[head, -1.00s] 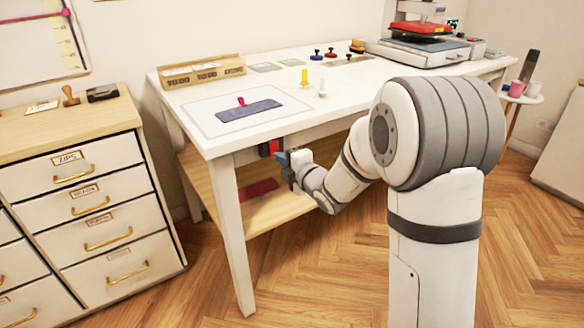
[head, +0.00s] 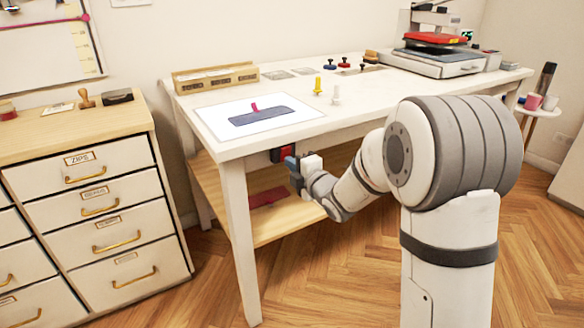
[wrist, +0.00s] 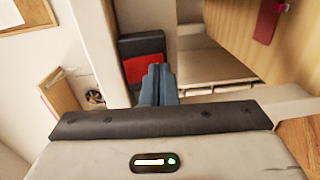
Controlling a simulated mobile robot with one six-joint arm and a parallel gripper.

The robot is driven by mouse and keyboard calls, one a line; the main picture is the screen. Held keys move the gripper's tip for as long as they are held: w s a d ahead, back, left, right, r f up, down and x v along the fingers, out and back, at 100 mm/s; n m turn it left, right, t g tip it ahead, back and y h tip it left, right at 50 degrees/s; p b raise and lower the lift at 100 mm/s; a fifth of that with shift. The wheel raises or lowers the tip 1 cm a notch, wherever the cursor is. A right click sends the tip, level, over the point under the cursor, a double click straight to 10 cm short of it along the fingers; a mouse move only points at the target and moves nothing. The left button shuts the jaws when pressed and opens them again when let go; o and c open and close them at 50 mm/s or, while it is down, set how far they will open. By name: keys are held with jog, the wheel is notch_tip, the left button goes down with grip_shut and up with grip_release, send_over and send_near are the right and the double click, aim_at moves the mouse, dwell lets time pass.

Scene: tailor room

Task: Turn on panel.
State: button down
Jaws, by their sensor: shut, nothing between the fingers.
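A flat rectangular panel (head: 290,127) lies on the white table's near left part and looks bright white. A dark blue cloth piece (head: 262,115) with a pink item (head: 254,106) lies on it. A black box with a red face (wrist: 145,68) is mounted under the tabletop; it also shows in the head view (head: 276,155). My gripper (wrist: 158,70) is shut and empty, its blue fingertips overlapping the red face's lower right edge in the wrist view. In the head view my gripper (head: 290,160) is beside the box. I cannot tell whether they touch.
The white table (head: 345,120) has its front left leg (head: 238,235) near my gripper. A wooden lower shelf (head: 290,220) holds a dark red item (head: 268,197). A drawer cabinet (head: 100,215) stands at the left. The floor in front is clear.

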jog(key=f+b+v, duration=0.1)
jog(key=f+v, duration=0.1)
jog(key=v, duration=1.1)
jog(key=shift+s+d+f, duration=0.3)
jog(key=shift+s+f, duration=0.05)
jog(key=shift+s, duration=0.05)
jog(key=s+d+r+m+g+h+p, duration=0.3)
jog(key=s+d+r+m+h+p, duration=0.2)
jog(key=d+r+m+h+p, duration=0.7)
jog(key=s+r+m+g+y+p, duration=0.1)
jog(key=s+r+m+g+p, duration=0.3)
jog(key=s, duration=0.6)
jog(key=s+a+r+m+g+y+p, duration=0.1)
jog(key=s+r+m+g+p, duration=0.3)
jog(key=s+r+m+p, duration=0.3)
jog(key=s+m+p, duration=0.1)
jog(key=s+p, duration=0.2)
jog(key=shift+r+m+g, duration=0.3)
jog(key=shift+r+m, duration=0.1)
